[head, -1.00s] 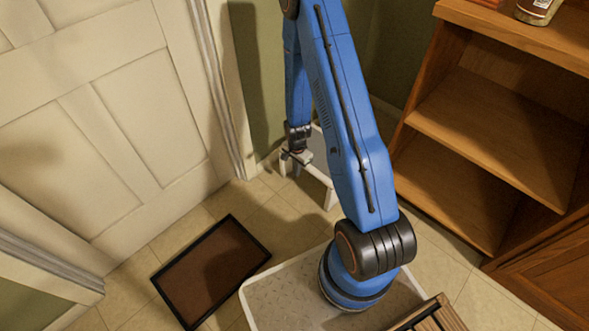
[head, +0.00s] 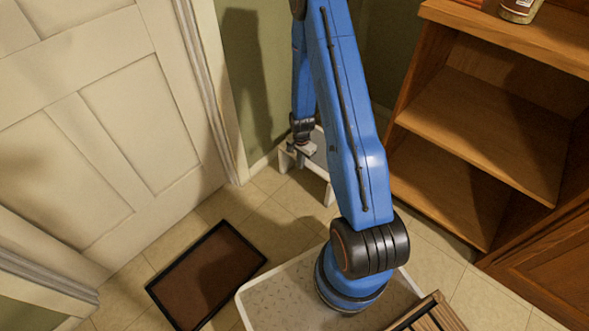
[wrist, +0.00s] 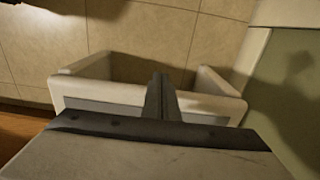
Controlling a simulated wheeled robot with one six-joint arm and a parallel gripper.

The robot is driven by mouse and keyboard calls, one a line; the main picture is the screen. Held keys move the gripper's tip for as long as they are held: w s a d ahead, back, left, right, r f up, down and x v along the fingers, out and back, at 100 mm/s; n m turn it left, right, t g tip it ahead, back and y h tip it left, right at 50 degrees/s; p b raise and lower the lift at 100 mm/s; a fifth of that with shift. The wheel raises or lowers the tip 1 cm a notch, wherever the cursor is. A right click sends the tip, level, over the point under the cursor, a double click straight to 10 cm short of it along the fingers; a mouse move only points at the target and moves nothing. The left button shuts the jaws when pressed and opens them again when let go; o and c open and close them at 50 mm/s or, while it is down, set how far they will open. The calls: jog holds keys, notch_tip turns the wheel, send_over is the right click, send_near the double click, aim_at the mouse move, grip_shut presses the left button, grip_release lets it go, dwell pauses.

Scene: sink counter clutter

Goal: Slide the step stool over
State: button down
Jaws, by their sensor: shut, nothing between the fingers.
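The step stool (head: 329,190) is small, white and grey. It stands on the floor near the back wall in the head view, partly hidden behind my blue arm. My gripper (head: 304,149) reaches down at the stool's left part. In the wrist view the stool's pale body (wrist: 95,92) spreads to both sides of my gripper (wrist: 161,88). The dark fingers are together with nothing between them and overlap the stool's near edge in the picture. I cannot tell whether they touch it.
A brown mat with a black rim (head: 211,232) lies on the tiled floor. A white panelled door (head: 95,120) is at left. An open wooden shelf unit (head: 475,140) stands at right, with a jar (head: 521,9) on top. Bare floor lies between mat and stool.

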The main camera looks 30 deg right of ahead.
jog(key=w+d, duration=0.5)
jog(key=d, duration=0.8)
jog(key=w+d, duration=0.5)
jog(key=d, duration=0.9)
jog(key=w+d, duration=0.4)
jog(key=d, duration=0.9)
jog(key=shift+w+d, duration=0.4)
